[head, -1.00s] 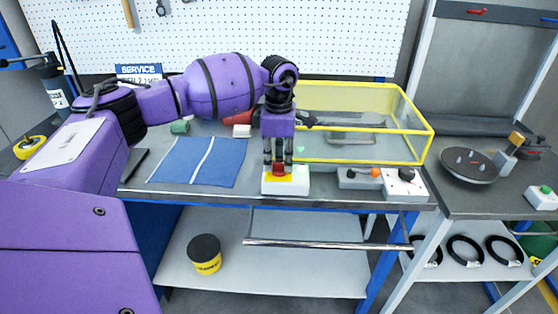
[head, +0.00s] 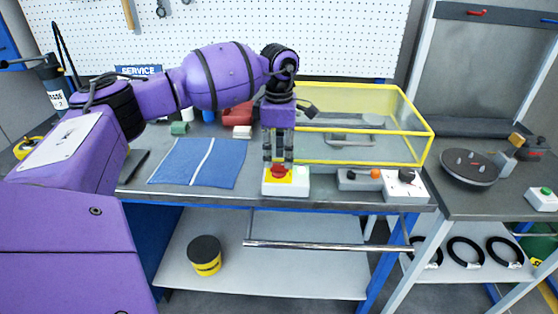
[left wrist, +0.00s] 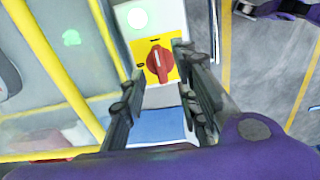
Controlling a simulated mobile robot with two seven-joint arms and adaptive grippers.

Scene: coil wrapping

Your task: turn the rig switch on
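The rig switch (head: 286,183) is a white box with a yellow plate and a red rotary knob, at the front edge of the bench. In the left wrist view its red knob (left wrist: 159,63) points roughly along the box's length, slightly tilted. A pale round lamp (left wrist: 137,18) is on the same box, looking bright. My left gripper (head: 278,161) points down just above the knob. In the left wrist view its fingers (left wrist: 160,95) are apart with nothing between them, and the knob is clear of them. My right gripper is not in view.
A yellow-framed clear guard (head: 365,125) stands right behind the switch. A blue mat (head: 197,162) lies to the left. A grey box with an orange button (head: 375,175) and a white box with a black knob (head: 405,186) sit to the right. A pale green spot (left wrist: 71,37) shows on the guard.

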